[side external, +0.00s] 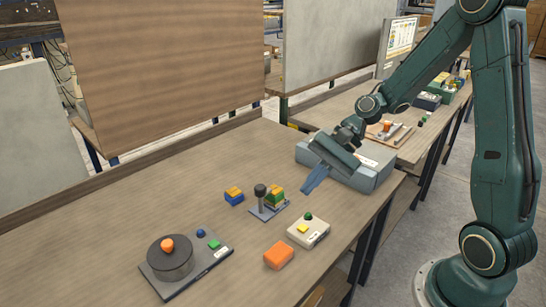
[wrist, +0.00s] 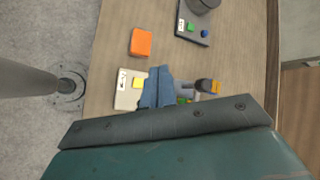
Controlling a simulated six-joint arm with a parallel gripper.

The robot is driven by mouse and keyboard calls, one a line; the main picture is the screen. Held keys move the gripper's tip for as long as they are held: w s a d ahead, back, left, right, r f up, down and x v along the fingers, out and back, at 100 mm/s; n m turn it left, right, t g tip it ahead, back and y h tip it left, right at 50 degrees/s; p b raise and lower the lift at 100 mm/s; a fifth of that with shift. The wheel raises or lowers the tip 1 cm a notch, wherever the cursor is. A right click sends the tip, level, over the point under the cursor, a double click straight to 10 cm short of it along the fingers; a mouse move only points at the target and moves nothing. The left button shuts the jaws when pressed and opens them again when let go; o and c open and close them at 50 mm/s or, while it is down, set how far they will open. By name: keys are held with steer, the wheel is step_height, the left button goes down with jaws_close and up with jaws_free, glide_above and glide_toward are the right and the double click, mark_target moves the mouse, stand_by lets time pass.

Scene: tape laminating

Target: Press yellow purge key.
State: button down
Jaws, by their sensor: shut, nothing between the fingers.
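The yellow key (side external: 302,229) sits on top of a small cream control box (side external: 318,237), beside a green round button (side external: 308,216). In the wrist view the yellow key (wrist: 138,83) shows just left of my fingers, on the cream box (wrist: 124,99). My gripper (side external: 308,188) is shut and empty. It is held above the table, behind the cream box in the side view, and is apart from the key. In the wrist view my blue fingers (wrist: 160,71) cover part of the box, and the green button cannot be made out clearly.
An orange block (side external: 279,255) lies left of the cream box. A grey panel (side external: 218,258) carries a dark drum with an orange knob. A stand with stacked blocks (side external: 274,199) and a blue-orange block (side external: 234,196) sit behind. A grey unit (side external: 372,178) stands at right.

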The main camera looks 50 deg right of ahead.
mark_target(307, 228)
steer(key=shift+w+f, duration=0.1)
steer(key=shift+f, duration=0.05)
steer(key=shift+f, duration=0.1)
stand_by(0.4)
steer(key=shift+f, duration=4.3)
steer(key=shift+f, duration=0.9)
stand_by(0.3)
steer(key=shift+r, duration=0.9)
steer(key=shift+r, duration=2.5)
